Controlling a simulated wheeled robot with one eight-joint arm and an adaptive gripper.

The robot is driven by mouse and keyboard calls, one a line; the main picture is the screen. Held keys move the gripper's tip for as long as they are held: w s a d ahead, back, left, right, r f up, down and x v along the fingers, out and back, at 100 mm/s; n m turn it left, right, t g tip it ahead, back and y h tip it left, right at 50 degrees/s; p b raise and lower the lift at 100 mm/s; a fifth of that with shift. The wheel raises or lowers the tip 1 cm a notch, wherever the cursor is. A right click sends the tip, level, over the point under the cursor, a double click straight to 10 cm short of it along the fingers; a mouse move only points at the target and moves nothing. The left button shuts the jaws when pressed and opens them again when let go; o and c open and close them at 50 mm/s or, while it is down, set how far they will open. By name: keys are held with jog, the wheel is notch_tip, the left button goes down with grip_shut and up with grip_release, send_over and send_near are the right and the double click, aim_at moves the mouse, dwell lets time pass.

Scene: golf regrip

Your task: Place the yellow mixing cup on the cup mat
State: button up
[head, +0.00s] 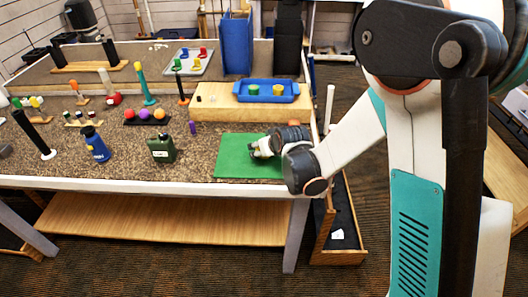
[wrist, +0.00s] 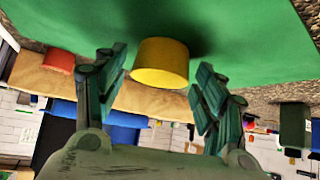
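The yellow mixing cup (wrist: 160,63) is between my fingers in the wrist view, which looks upside down. It appears to stand on the green mat (wrist: 235,35), with a dark shadow beside it. My gripper (wrist: 160,65) is open around the cup, with a narrow gap showing on each side. The cup there is hidden or too small to make out.
A red round object (wrist: 58,60) is near the mat's edge in the wrist view.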

jog(key=c, duration=0.6)
jog(key=shift+r, duration=0.1)
